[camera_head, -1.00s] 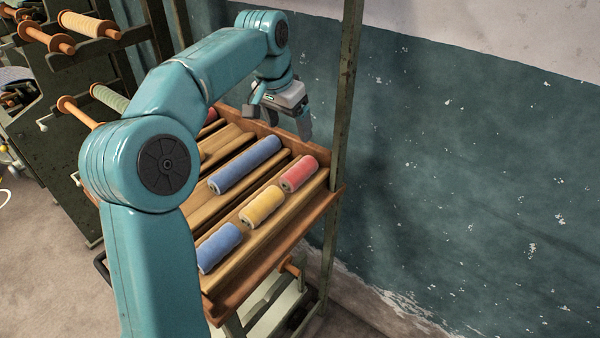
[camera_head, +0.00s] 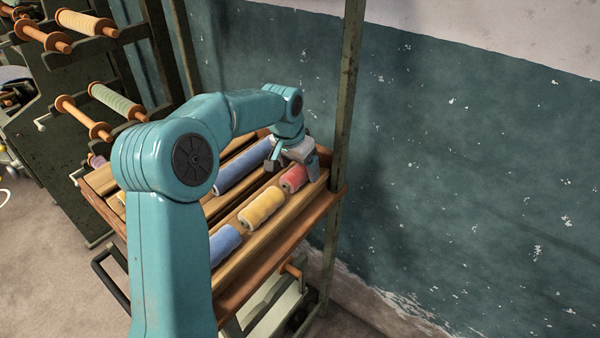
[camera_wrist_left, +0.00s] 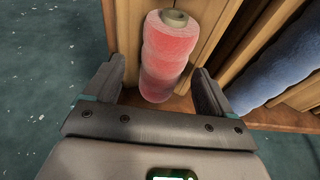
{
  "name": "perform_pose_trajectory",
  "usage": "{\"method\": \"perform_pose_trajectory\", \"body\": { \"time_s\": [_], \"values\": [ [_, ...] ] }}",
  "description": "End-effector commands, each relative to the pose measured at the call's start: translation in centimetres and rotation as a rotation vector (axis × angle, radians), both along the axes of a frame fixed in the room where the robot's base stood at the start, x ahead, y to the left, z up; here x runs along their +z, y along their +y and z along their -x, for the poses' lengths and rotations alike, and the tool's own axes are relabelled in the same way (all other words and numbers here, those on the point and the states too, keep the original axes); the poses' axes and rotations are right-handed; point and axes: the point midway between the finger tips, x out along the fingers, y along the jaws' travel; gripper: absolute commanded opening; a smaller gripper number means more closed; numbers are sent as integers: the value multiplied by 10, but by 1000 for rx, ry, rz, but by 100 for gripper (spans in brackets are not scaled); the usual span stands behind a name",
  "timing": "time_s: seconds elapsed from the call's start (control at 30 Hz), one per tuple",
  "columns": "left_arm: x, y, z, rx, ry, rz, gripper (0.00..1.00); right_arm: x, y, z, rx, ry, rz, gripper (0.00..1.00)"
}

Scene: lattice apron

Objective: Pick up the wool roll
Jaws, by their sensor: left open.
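A red wool roll (camera_head: 293,179) lies in the right-hand groove of the wooden tray, at its far end. My left gripper (camera_head: 295,167) is over that roll, open, with its fingers on either side of it. In the left wrist view the red roll (camera_wrist_left: 175,45) lies between the open fingers (camera_wrist_left: 159,70), with its pale core end pointing up in the picture. I cannot tell whether a finger touches it. My right gripper is not in view.
A yellow roll (camera_head: 261,206) and a blue roll (camera_head: 224,243) lie in the same groove. A long blue roll (camera_head: 240,168) lies in the groove beside it. A green upright post (camera_head: 345,100) stands close to the tray's far right corner.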

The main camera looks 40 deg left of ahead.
Motion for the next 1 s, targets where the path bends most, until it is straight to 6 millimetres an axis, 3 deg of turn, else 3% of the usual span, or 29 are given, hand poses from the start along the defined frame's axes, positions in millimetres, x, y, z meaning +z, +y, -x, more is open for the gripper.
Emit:
{"method": "perform_pose_trajectory", "body": {
  "time_s": [0.27,0.3,0.47,0.5,0.77,0.87,1.0],
  "values": [
    [-6,2,-2,1,-1,-1,84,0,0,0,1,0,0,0],
    [-6,2,-2,1,-1,-1,78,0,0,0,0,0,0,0],
    [-6,1,-2,0,-1,0,25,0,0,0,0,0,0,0],
    [-6,1,-2,0,-1,0,20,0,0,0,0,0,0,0],
    [-5,1,-2,0,0,0,20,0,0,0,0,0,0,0],
    [7,1,-3,0,-2,-1,20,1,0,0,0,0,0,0],
    [38,2,-3,1,-6,-3,20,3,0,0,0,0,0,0]
  ]
}}
